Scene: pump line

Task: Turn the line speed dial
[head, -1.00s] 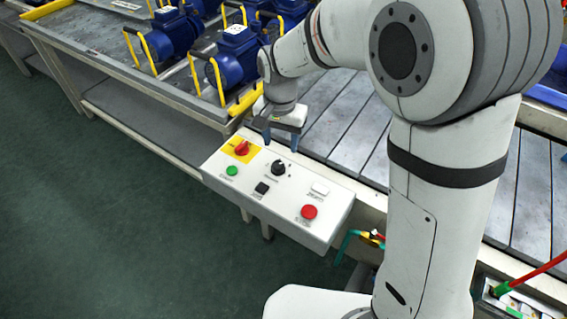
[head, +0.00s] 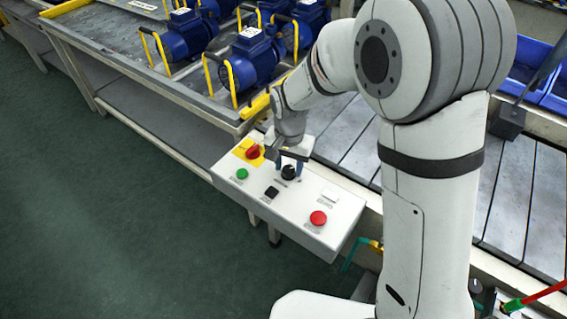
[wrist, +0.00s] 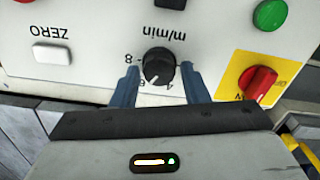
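The line speed dial is a small black knob (head: 288,172) on the white sloped control panel (head: 228,201). In the wrist view the dial (wrist: 159,66) shows a white pointer line, with "m/min" and numbers printed around it. My gripper (head: 288,168) is over the panel at the dial. In the wrist view its two blue fingers (wrist: 160,72) stand apart, one on each side of the dial. A small gap shows on each side, so the gripper is open and not closed on the dial. How deep the fingertips reach is hard to tell.
A red switch on a yellow plate (wrist: 259,82) and a green button (wrist: 270,14) are close by. A white ZERO button (wrist: 51,54), a black button (head: 271,192) and a red button (head: 318,218) share the panel. Blue pumps (head: 252,58) stand behind.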

